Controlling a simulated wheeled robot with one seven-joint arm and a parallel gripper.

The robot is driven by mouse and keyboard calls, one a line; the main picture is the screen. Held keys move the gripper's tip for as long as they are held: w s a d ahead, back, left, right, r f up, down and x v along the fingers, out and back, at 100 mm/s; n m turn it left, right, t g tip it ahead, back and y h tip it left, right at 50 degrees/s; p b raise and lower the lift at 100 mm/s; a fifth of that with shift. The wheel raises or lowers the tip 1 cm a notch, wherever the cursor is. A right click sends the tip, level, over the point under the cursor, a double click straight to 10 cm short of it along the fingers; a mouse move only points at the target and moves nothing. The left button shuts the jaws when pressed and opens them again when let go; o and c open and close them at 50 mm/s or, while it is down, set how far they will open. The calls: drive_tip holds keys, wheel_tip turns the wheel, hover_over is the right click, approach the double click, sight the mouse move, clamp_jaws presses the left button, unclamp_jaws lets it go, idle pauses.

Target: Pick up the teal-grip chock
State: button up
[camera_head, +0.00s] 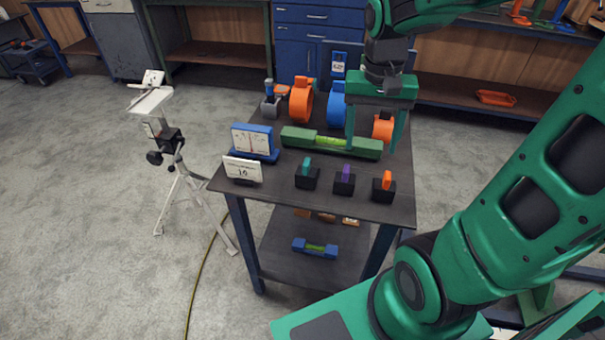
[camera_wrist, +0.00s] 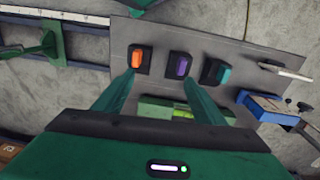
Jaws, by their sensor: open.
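The teal-grip chock (camera_head: 307,174) stands upright on the table's front part, a black block with a teal grip, leftmost of a row of three. In the wrist view this chock (camera_wrist: 216,73) is at the right of the row, beyond my right-hand finger. The purple-grip chock (camera_head: 344,180) is in the middle and the orange-grip chock (camera_head: 383,187) on the right. My gripper (camera_head: 374,142) is open and empty, pointing down above the table, behind and right of the teal chock. In the wrist view my gripper's fingertips (camera_wrist: 159,80) point toward the orange and purple chocks.
A long green level (camera_head: 300,138) lies behind the chocks. A blue-framed display (camera_head: 253,141) and a white number card (camera_head: 243,170) stand left of the teal chock. Orange and blue rings (camera_head: 301,100) stand at the back.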

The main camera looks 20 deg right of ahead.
hover_over(308, 159)
drive_tip(key=d, duration=0.1)
wheel_tip(308, 159, down, 2)
drive_tip(key=shift+y, duration=0.3)
drive_tip(key=f, duration=0.3)
drive_tip(key=a+f, duration=0.1)
drive_tip(key=f, duration=0.1)
drive_tip(key=shift+f, duration=0.15)
drive_tip(key=shift+w+f, duration=0.15)
drive_tip(key=shift+f, duration=1.35)
drive_tip(key=shift+w+f, duration=0.1)
drive_tip(key=shift+f, duration=1.4)
drive_tip(key=c, duration=1.3)
